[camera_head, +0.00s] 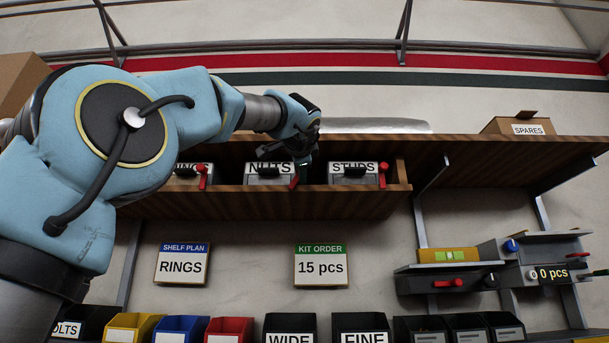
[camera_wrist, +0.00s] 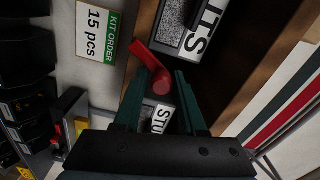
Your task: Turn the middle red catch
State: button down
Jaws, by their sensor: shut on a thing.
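The middle red catch (camera_head: 294,183) is on the front of the NUTS bin (camera_head: 268,171), at its right side, and leans at a slant. In the wrist view this red catch (camera_wrist: 147,54) sits between my fingers, its lever pointing to the upper left. My gripper (camera_head: 301,158) is at the NUTS bin, its fingertips partly hidden in the head view. In the wrist view my gripper (camera_wrist: 161,76) is shut on the catch at its round end. The left red catch (camera_head: 203,176) and the right red catch (camera_head: 383,175), by the STUDS bin (camera_head: 352,172), stand roughly upright.
The bins sit in a wooden shelf (camera_head: 260,205) with a board above them. A SPARES box (camera_head: 520,127) stands on top at the right. A SHELF PLAN sign (camera_head: 182,264) reads RINGS; a KIT ORDER sign (camera_head: 321,265) reads 15 pcs. Several coloured bins stand below.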

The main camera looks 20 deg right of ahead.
jog(key=shift+w+a+r+n+b, duration=0.1)
jog(key=shift+w+a+n+b, duration=0.25)
jog(key=shift+n, duration=0.75)
jog(key=shift+w+a+r+n+b, duration=0.15)
jog(key=shift+a+n, duration=0.25)
jog(key=shift+n, duration=0.7)
jog(key=shift+w+a+f+n+b, duration=0.1)
jog(key=shift+a+n+b, duration=0.25)
jog(key=shift+n, duration=0.75)
jog(key=shift+a, duration=0.1)
jog(key=c, duration=0.7)
grip_release()
jog(key=shift+o, duration=0.2)
jog(key=shift+r, duration=0.1)
jog(key=b+v, duration=0.3)
jog(key=v, duration=0.8)
jog(key=shift+b, duration=0.35)
